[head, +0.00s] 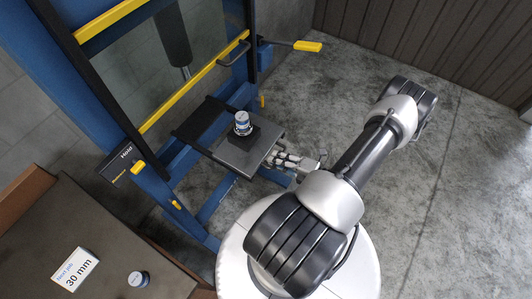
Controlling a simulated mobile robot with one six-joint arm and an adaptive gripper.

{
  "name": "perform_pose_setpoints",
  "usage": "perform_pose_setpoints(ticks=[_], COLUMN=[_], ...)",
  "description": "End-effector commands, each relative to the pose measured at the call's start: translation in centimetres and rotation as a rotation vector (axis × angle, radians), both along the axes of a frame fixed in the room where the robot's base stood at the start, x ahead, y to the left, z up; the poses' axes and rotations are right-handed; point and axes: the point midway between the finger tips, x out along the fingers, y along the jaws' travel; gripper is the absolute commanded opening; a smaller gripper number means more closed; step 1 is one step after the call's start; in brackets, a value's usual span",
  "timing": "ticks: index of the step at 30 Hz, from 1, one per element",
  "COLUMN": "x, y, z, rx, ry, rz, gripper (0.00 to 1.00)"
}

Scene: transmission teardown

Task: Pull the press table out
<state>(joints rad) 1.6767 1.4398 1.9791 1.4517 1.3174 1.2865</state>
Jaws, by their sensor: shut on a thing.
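The press table (232,155) is a flat grey plate on the blue press, sticking out from the frame toward my arm. A small white and blue cylindrical part (242,121) stands upright on a dark block (250,134) on the table. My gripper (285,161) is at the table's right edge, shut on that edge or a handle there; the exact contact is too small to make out.
The blue press frame (218,207) has a clear guard with yellow rails (192,92). A lever with a yellow grip (307,46) sticks out at the upper right. A bench (95,228) at the lower left holds a "30 mm" card (75,269) and another small cylinder (138,279). Floor at right is clear.

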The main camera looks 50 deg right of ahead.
Motion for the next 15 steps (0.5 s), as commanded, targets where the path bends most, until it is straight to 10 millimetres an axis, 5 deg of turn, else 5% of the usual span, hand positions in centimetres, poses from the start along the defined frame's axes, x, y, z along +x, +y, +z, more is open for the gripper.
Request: perform_pose_setpoints(ticks=[15], x=[-2.9], y=[-0.3], z=[0.2], rx=[-0.002], ry=[-0.005], rz=[-0.001], gripper=[0.00])
